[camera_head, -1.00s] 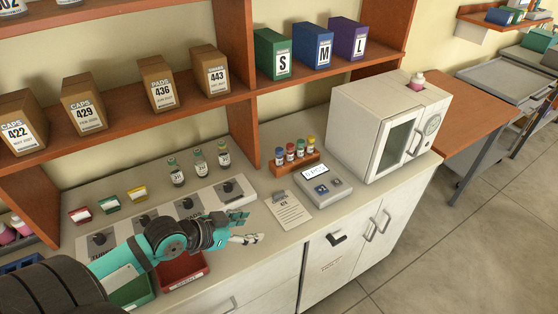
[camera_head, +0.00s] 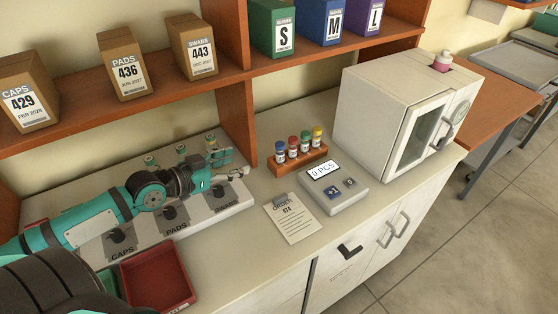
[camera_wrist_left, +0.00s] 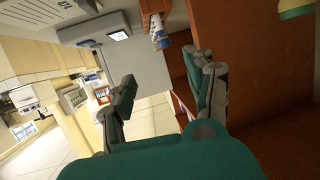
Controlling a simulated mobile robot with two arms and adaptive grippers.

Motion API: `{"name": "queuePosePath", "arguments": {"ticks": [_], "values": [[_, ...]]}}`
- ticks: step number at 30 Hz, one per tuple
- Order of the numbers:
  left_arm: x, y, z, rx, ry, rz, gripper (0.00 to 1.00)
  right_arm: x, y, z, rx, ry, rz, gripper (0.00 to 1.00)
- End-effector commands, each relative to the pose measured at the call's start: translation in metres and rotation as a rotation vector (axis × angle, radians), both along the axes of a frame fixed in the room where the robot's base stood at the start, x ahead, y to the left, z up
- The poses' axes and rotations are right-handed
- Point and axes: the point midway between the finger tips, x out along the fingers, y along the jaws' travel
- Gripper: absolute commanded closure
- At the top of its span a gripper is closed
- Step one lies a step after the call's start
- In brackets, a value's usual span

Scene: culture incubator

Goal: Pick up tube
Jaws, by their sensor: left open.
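Small tubes with blue, red, green and yellow caps stand upright in a brown rack (camera_head: 299,162) on the counter; the blue-capped tube (camera_head: 280,152) is at the left end. In the left wrist view a white and blue tube (camera_wrist_left: 158,40) shows at the top, beyond the fingers. My left gripper (camera_head: 230,166) is open and empty, above the counter left of the rack and apart from it. Its two spread fingers also show in the left wrist view (camera_wrist_left: 168,78). My right gripper is not in view.
A counting device (camera_head: 333,188) and an order sheet (camera_head: 292,217) lie in front of the rack. A white incubator (camera_head: 400,110) stands to the right. A wooden shelf upright (camera_head: 238,120) rises behind my gripper. A red bin (camera_head: 158,277) is at lower left.

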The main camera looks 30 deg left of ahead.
Motion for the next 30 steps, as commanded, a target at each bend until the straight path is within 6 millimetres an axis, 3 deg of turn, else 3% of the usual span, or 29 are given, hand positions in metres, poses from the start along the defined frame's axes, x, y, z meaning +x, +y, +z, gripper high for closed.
{"name": "queuePosePath", "arguments": {"ticks": [2, 8, 24, 30], "values": [[0.001, 0.0, -0.007, 0.0, -0.001, 0.001, 0.45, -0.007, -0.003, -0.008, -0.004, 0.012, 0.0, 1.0], [0.017, -0.004, -0.009, -0.002, -0.005, 0.003, 0.45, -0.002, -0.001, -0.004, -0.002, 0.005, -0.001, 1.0], [0.093, -0.032, -0.033, -0.002, -0.003, 0.0, 0.45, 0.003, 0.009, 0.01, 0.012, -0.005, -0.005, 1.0], [0.11, -0.038, -0.041, -0.001, 0.0, 0.0, 0.45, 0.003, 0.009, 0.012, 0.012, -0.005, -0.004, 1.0]]}}
